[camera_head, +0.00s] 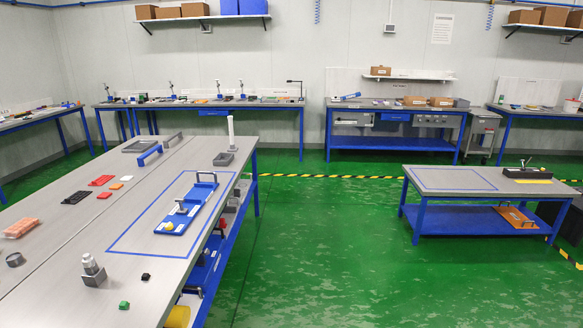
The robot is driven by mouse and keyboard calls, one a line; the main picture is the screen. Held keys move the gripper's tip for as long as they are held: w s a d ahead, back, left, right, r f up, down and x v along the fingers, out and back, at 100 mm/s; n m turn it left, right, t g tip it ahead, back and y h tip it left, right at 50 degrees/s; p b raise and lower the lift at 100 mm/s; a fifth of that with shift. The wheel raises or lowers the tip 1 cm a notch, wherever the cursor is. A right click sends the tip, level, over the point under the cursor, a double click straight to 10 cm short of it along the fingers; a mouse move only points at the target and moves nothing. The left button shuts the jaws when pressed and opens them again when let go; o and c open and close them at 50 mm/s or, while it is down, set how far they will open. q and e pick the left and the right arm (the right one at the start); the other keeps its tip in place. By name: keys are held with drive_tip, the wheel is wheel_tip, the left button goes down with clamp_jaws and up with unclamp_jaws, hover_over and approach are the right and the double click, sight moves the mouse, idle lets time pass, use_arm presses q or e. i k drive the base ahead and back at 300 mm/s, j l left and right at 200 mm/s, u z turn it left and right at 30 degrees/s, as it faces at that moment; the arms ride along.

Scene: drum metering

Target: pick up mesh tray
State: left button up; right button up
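No thing in view shows a clear mesh at this distance. A flat grey rectangular tray (139,145) lies at the far end of the long grey table on the left; whether it is mesh is too small to tell. It lies flat, just beyond a blue handle (149,154). Neither of my grippers is in view.
The long table (60,225) also bears a blue fixture board (196,210) inside a blue taped outline, a grey stepped block (94,272) and small coloured parts. A low blue-legged table (452,179) stands at right. Green floor (310,260) between the tables is clear.

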sight(223, 159)
drive_tip(key=i+l, duration=0.1)
drive_tip(key=i, duration=0.65)
drive_tip(key=i+l, duration=0.15)
drive_tip(key=i, duration=0.6)
drive_tip(key=i+l, duration=0.1)
drive_tip(key=i, duration=0.65)
drive_tip(key=i+u, duration=0.2)
drive_tip(key=i, duration=0.35)
drive_tip(key=i+u, duration=0.2)
drive_tip(key=i, duration=0.35)
drive_tip(key=i+l+u, duration=0.15)
drive_tip(key=i, duration=0.45)
drive_tip(key=i+l+u, duration=0.2)
drive_tip(key=i, duration=0.35)
drive_tip(key=i+u, duration=0.5)
drive_tip(key=i, duration=0.4)
